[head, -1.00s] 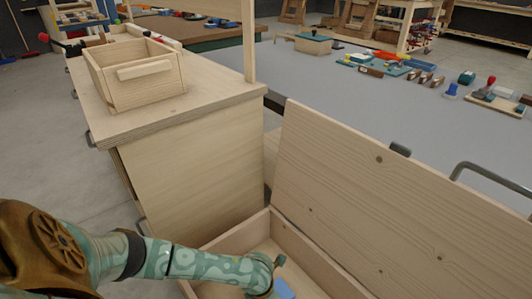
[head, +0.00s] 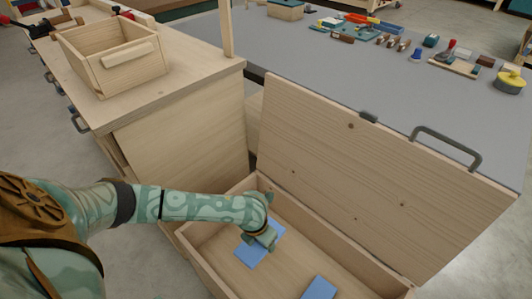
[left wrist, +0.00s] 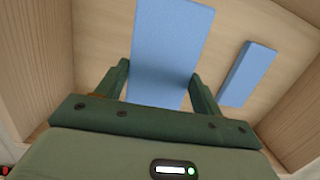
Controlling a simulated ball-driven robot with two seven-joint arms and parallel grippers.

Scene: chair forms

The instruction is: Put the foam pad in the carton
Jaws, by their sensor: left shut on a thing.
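A flat blue pad (head: 250,255), which looks like the foam pad, is in the open wooden chest. My left gripper (head: 265,238) reaches down into the chest and is shut on this pad. In the left wrist view the pad (left wrist: 172,35) runs between the two green fingers (left wrist: 160,82). I cannot tell whether the pad is clear of the chest floor. A second blue pad (head: 320,288) lies apart on the chest floor, and also shows in the left wrist view (left wrist: 246,74). My right gripper is not in view. I see nothing that is clearly a carton.
The chest's lid (head: 370,180) stands open behind it. Left of the chest is a wooden cabinet (head: 185,130) with an open wooden box (head: 120,65) on top and an upright post (head: 226,28). A grey table (head: 340,75) with several tools lies beyond the lid.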

